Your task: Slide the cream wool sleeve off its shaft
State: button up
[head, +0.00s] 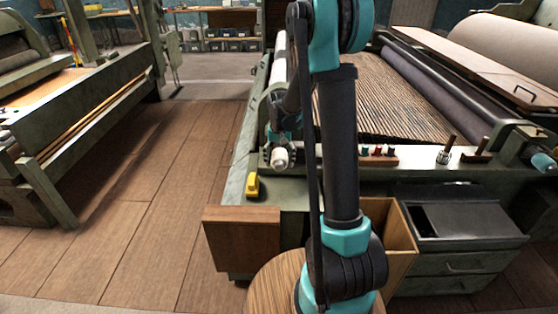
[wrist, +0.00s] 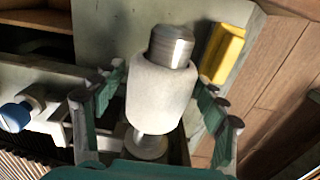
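The cream wool sleeve (wrist: 160,95) sits around a metal shaft (wrist: 172,45), whose bare silver end sticks out beyond it in the wrist view. Below the sleeve, a thinner part of the shaft meets a round collar (wrist: 148,146). In the head view the sleeve (head: 280,158) shows small at the loom's near left corner, partly hidden by my gripper. My gripper (wrist: 160,92) has one teal finger on each side of the sleeve. The fingers look spread, with narrow gaps to the wool; contact is not clear.
A yellow block (wrist: 222,53) lies on the frame beside the shaft end; it also shows in the head view (head: 253,186). A blue knob (wrist: 15,115) is at the left of the wrist view. A wooden box (head: 242,240) is below. The floor to the left is clear.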

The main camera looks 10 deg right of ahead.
jog(key=c, duration=0.6)
jog(key=shift+s+a, duration=0.4)
jog(key=shift+s, duration=1.6)
jog(key=shift+s+a, duration=0.4)
jog(key=shift+s, duration=1.55)
jog(key=shift+s+a, duration=0.4)
jog(key=shift+s, duration=1.6)
jog(key=shift+s+a+r, duration=0.2)
jog(key=shift+s+r, duration=0.55)
jog(key=shift+s, duration=0.25)
jog(key=shift+s+a+r, duration=0.2)
jog(key=shift+s+r, duration=0.55)
jog(key=shift+s, duration=0.2)
